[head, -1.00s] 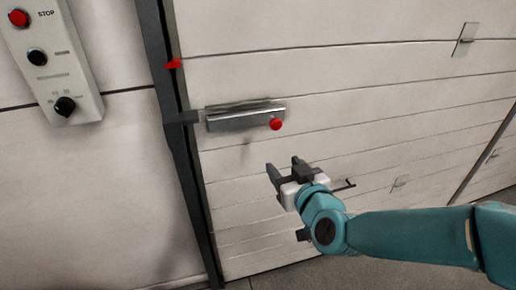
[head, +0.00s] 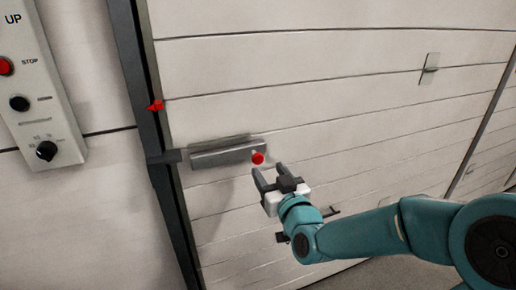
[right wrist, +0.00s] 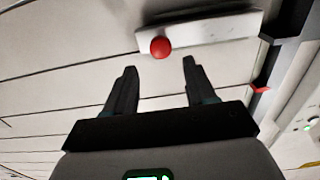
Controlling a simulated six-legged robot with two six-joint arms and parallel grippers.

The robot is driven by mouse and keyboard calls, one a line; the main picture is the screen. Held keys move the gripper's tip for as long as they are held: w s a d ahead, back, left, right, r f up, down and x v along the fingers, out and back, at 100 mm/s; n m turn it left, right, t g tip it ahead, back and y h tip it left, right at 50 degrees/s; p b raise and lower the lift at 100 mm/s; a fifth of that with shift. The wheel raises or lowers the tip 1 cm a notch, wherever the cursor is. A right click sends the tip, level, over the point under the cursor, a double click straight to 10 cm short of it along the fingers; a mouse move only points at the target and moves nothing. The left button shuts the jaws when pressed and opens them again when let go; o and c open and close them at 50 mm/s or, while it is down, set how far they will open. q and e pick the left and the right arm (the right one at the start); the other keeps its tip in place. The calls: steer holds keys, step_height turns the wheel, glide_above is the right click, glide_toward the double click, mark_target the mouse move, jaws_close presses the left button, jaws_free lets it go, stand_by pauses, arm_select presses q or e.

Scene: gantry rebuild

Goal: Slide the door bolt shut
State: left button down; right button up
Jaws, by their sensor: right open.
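The door bolt (head: 222,154) is a grey metal housing on the pale panelled door, with a red knob (head: 258,159) at its right end. A dark keeper (head: 164,157) sits on the door's dark frame at the left of the housing. My right gripper (head: 268,176) is open and empty, just below the knob. The housing (right wrist: 205,28) shows there too. My left gripper is not in view.
A control box (head: 40,90) with a red stop button hangs on the wall at left. A red pointer (head: 156,106) sits on the door frame above the keeper. A small plate (head: 429,68) is on the door at upper right. The door around the bolt is otherwise clear.

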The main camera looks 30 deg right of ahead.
mark_target(259, 160)
steer(key=p+x, duration=0.1)
steer(key=x, duration=0.7)
steer(key=shift+a+f, duration=0.1)
steer(key=shift+a, duration=0.05)
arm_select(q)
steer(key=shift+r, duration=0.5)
arm_select(e)
steer(key=shift+s, duration=0.1)
